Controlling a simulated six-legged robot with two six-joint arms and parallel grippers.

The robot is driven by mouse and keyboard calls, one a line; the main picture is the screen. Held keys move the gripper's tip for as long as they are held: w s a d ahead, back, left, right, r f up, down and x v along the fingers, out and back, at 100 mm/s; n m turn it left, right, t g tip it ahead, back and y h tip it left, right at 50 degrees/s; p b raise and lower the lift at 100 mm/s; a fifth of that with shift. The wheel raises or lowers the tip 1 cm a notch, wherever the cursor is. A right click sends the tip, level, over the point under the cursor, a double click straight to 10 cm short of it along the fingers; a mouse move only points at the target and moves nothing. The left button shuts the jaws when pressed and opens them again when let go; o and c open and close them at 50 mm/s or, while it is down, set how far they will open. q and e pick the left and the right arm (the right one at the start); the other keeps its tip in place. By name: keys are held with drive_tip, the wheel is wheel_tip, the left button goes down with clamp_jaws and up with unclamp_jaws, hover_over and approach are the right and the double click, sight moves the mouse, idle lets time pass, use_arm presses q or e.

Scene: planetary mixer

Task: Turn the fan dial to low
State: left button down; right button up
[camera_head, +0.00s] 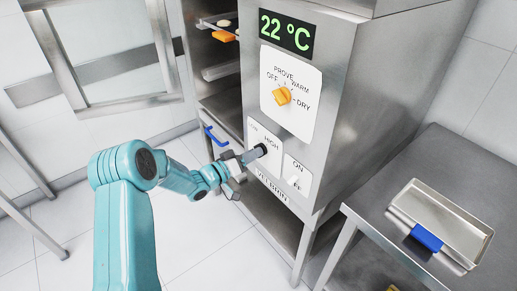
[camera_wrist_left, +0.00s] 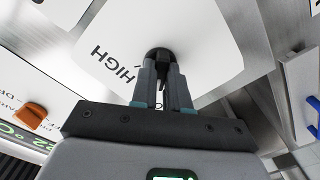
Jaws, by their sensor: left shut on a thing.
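The fan dial (camera_head: 262,149) is a small dark knob on a white plate (camera_head: 255,130) low on the steel cabinet's front. HIGH is readable on the plate; another label to its left is partly readable, and the arm hides the lower part. My left gripper (camera_head: 254,154) reaches in from the left and is shut on the dial. In the left wrist view, the dark dial (camera_wrist_left: 159,53) sits between the fingertips (camera_wrist_left: 160,72), and HIGH shows beside it. The dial's pointer direction cannot be told. My right gripper is in neither view.
Above is an orange knob (camera_head: 283,96) marked OFF, PROVE, WARM and DRY, below a 22 °C display (camera_head: 286,35). A white ON switch (camera_head: 294,181) is close right of the dial. A steel table (camera_head: 400,180) bears a blue-handled tray (camera_head: 481,236). Open shelves stand left.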

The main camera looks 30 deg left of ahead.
use_arm(q)
drive_tip(key=n+p, duration=0.1)
drive_tip(key=n, duration=0.3)
drive_tip(key=shift+r, duration=0.1)
drive_tip(key=c, duration=1)
unclamp_jaws()
drive_tip(key=v, duration=0.7)
